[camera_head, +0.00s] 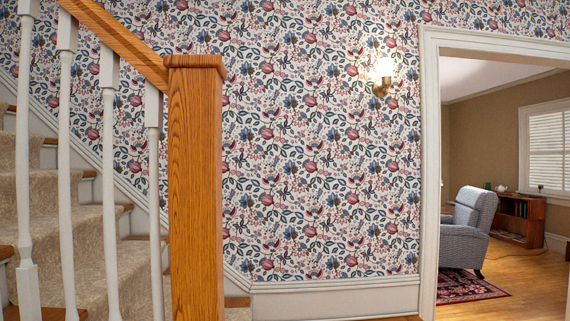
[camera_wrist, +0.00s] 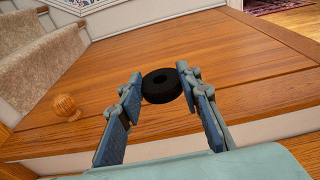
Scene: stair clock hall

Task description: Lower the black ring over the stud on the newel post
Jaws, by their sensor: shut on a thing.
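The black ring (camera_wrist: 160,96) is a thick dark ring with a hole in its middle, held between the fingertips of my gripper (camera_wrist: 159,82) in the wrist view. Whether the ring touches the wood below I cannot tell. In the head view the oak newel post (camera_head: 195,190) stands left of centre with a wider cap. The top of the cap, my gripper and the ring do not show there.
A sloping handrail (camera_head: 120,45) meets the post, with white balusters (camera_head: 109,190) and carpeted stairs (camera_head: 85,235) to its left. A wall lamp (camera_head: 383,78) hangs on the flowered wall. Right of it, a doorway opens onto a room with a grey armchair (camera_head: 468,230).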

